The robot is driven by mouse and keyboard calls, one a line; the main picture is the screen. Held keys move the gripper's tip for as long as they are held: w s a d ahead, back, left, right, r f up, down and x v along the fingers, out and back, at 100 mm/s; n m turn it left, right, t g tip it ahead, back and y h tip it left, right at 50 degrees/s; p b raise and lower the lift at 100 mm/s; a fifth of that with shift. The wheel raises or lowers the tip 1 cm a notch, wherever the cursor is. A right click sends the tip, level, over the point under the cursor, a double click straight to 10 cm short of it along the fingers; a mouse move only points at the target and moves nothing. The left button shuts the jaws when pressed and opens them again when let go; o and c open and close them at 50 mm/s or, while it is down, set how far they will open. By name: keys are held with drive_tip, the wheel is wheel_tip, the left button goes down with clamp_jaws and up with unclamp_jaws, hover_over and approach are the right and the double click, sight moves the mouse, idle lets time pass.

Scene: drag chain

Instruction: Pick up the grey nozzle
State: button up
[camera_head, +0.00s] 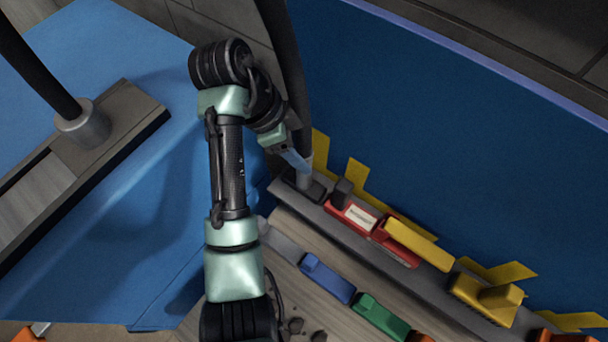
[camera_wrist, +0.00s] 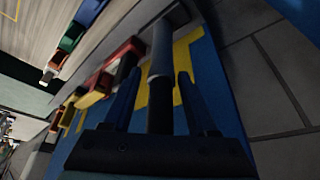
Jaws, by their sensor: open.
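The grey nozzle (camera_head: 304,180) is a short grey cylinder at the lower end of a thick dark tube, on the upper left end of a dark rail. It also shows in the wrist view (camera_wrist: 161,52), ahead of the fingertips at the top centre. My gripper (camera_head: 299,163) is right beside the nozzle and tube in the head view. In the wrist view, my gripper (camera_wrist: 157,85) is open, one finger on each side of the dark tube. A visible gap lies between each finger and the tube. The head view does not show the finger gap clearly.
Red (camera_head: 398,245), yellow (camera_head: 486,300), blue (camera_head: 327,279) and green (camera_head: 382,317) blocks line the rail and bench to the right. A second tube with a silver collar (camera_head: 83,125) stands at the left.

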sight(311, 160)
drive_tip(key=p+x, duration=0.1)
drive_tip(key=x, duration=0.3)
drive_tip(key=shift+w+d+f+p, duration=0.1)
drive_tip(key=shift+d+f+p, duration=0.15)
drive_tip(key=shift+p, duration=0.1)
clamp_jaws()
drive_tip(key=shift+r, duration=0.1)
idle(1.0)
